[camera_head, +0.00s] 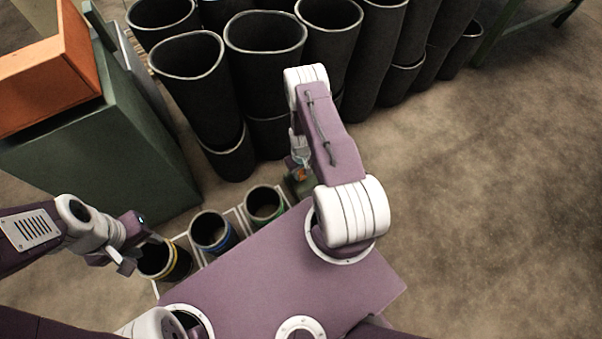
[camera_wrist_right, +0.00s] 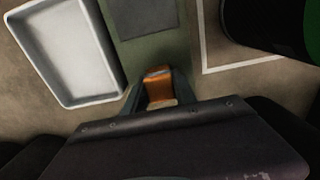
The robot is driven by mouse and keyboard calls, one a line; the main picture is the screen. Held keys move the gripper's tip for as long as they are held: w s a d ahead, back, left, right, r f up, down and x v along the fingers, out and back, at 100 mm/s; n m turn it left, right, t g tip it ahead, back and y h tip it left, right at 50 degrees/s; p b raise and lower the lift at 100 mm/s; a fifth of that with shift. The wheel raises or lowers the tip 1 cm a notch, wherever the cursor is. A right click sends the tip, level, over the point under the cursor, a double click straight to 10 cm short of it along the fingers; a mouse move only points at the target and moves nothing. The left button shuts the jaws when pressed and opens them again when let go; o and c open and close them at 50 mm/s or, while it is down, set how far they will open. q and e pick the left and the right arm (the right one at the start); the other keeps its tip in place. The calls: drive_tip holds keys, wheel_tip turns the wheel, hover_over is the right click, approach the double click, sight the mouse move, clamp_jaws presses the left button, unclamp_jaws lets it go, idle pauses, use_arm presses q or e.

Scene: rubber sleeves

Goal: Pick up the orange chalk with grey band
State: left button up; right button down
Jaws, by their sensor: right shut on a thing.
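The orange chalk (camera_wrist_right: 158,86) shows between the two fingers of my right gripper (camera_wrist_right: 157,80) in the right wrist view. A pale grey strip shows at its near end, and the gripper body hides the rest. My right gripper is shut on it. In the head view, a small orange patch of the chalk (camera_head: 301,174) shows at my right gripper (camera_head: 299,162), partly hidden by my right arm. My left gripper (camera_head: 130,248) is beside the yellow-banded sleeve; its fingers are too unclear to tell open from shut.
Black sleeves with yellow (camera_head: 178,262), blue (camera_head: 228,240) and green (camera_head: 277,215) bands stand in a row near my base. Several tall black sleeves (camera_head: 268,80) stand behind. A white tray (camera_wrist_right: 72,50) is at upper left in the wrist view. Floor at right is clear.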

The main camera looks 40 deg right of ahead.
sight(302, 173)
wheel_tip(302, 173, up, 4)
drive_tip(key=p, duration=0.3)
drive_tip(key=shift+r+p, duration=0.25)
drive_tip(key=shift+p, duration=0.05)
drive_tip(key=shift+s+a+r+p, duration=0.15)
drive_tip(key=shift+s+r+p, duration=0.45)
drive_tip(key=shift+p, duration=0.1)
drive_tip(key=s+a+r+p, duration=0.2)
drive_tip(key=s+r+p, duration=0.3)
drive_tip(key=s, duration=0.5)
drive_tip(key=shift+a+r+p, duration=0.15)
drive_tip(key=shift+p, duration=0.35)
drive_tip(key=shift+s, duration=0.1)
